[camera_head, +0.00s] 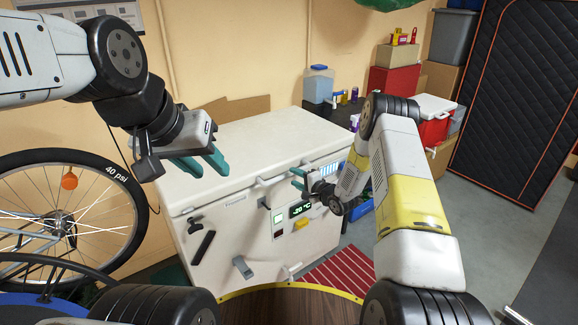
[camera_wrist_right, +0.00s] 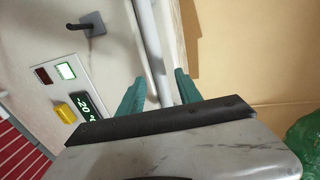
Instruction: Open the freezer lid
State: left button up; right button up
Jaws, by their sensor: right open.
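The white chest freezer (camera_head: 262,235) stands against the wall with its lid (camera_head: 265,145) shut flat. A pale handle (camera_head: 285,174) runs along the lid's front edge. My right gripper (camera_head: 295,178) is open at the front edge, near the handle. In the right wrist view, a pale bar (camera_wrist_right: 149,40), which looks like the handle, passes between the gripper's teal fingers (camera_wrist_right: 159,80); I cannot tell whether they touch it. My left gripper (camera_head: 212,171) is open and empty, over the left part of the lid. The right arm hides part of the freezer's right side.
A bicycle wheel (camera_head: 62,215) stands left of the freezer. A dark table (camera_head: 340,112) with a blue-capped container (camera_head: 318,84) is behind it on the right. A red and white cooler (camera_head: 434,118) and boxes stand further right. A red striped mat (camera_head: 338,275) lies in front.

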aim_at(291, 175)
jog(key=shift+x, duration=2.3)
jog(key=shift+c, duration=0.3)
grip_shut()
